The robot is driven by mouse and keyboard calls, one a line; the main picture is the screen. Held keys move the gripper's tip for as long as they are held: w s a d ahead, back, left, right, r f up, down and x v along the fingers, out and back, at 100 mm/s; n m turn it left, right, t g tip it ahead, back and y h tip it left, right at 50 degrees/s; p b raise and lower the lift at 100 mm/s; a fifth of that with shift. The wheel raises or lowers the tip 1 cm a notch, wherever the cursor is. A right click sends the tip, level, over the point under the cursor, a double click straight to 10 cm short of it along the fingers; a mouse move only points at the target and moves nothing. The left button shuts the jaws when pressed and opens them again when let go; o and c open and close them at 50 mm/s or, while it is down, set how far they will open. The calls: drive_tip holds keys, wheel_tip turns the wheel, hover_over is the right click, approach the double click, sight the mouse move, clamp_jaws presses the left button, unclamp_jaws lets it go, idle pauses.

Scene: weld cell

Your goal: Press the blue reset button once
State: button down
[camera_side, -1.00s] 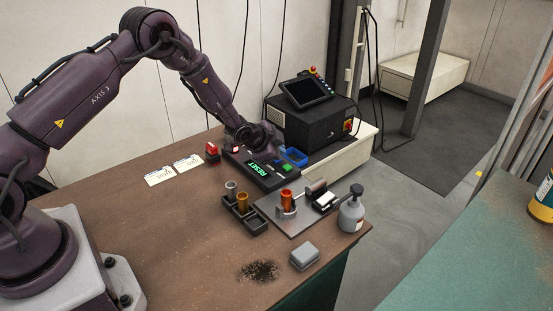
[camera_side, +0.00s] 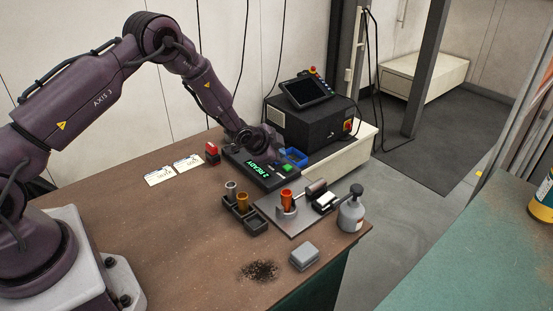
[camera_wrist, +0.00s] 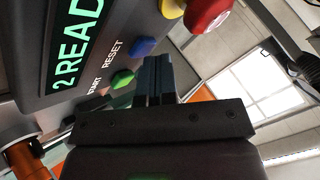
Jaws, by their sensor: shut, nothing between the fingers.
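The control box (camera_wrist: 110,25) carries a green-lit display (camera_wrist: 78,38) reading "2 READY" in the wrist view; it also shows in the side view (camera_side: 262,175). The blue reset button (camera_wrist: 142,46) sits by the printed word RESET. The green start button (camera_wrist: 122,79) is beside it. My gripper (camera_wrist: 154,62) is shut and empty, its fingertips close to the blue button in the picture; I cannot tell whether they touch the box. In the side view my wrist hides the blue button and fingers.
A red emergency knob (camera_wrist: 207,12) on a yellow base sits near the blue button. A blue bin (camera_side: 296,155) and black machine (camera_side: 320,122) stand beyond the box. A dark tray (camera_side: 257,226) with cylinders, a fixture plate (camera_side: 292,224) and a grey bottle (camera_side: 351,216) stand nearer.

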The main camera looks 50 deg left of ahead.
drive_tip(key=shift+r, duration=0.85)
drive_tip(key=shift+r, duration=2.5)
